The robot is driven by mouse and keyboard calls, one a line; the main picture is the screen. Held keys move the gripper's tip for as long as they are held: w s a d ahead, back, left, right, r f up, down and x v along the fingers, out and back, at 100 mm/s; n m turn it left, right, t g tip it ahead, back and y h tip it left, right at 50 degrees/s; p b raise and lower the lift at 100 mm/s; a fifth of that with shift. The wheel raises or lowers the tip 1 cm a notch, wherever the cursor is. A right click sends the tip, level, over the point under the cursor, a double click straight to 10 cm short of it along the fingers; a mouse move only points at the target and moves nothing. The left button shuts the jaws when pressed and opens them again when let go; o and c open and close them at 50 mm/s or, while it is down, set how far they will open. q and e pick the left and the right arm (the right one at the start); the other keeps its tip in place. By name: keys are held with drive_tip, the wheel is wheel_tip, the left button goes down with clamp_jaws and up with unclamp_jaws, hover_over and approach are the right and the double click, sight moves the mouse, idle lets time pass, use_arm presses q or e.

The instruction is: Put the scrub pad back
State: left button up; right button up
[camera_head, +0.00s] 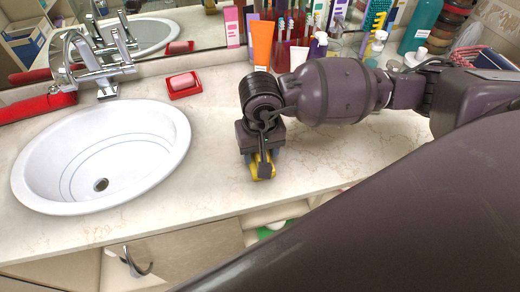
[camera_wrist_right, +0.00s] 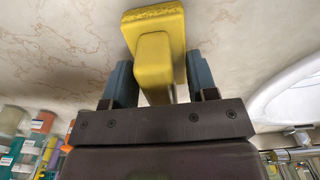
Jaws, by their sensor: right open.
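The yellow scrub pad (camera_wrist_right: 155,22), with a raised yellow grip (camera_wrist_right: 153,62), lies on the marble counter near its front edge. In the head view only a little yellow of the pad (camera_head: 262,172) shows beneath my right gripper (camera_head: 262,160). My right gripper points down at the pad. My left gripper is not in view.
A white sink (camera_head: 100,155) with a chrome faucet (camera_head: 98,62) is at left. A red soap dish (camera_head: 184,85) sits behind it. An orange tube (camera_head: 262,42), toothbrushes and bottles crowd the back under the mirror. Counter between sink and gripper is clear.

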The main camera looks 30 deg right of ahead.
drive_tip(key=shift+r, duration=0.35)
wheel_tip(320, 180, up, 11)
drive_tip(key=shift+f, duration=0.15)
drive_tip(key=shift+s+r, duration=0.1)
drive_tip(key=shift+r, duration=0.3)
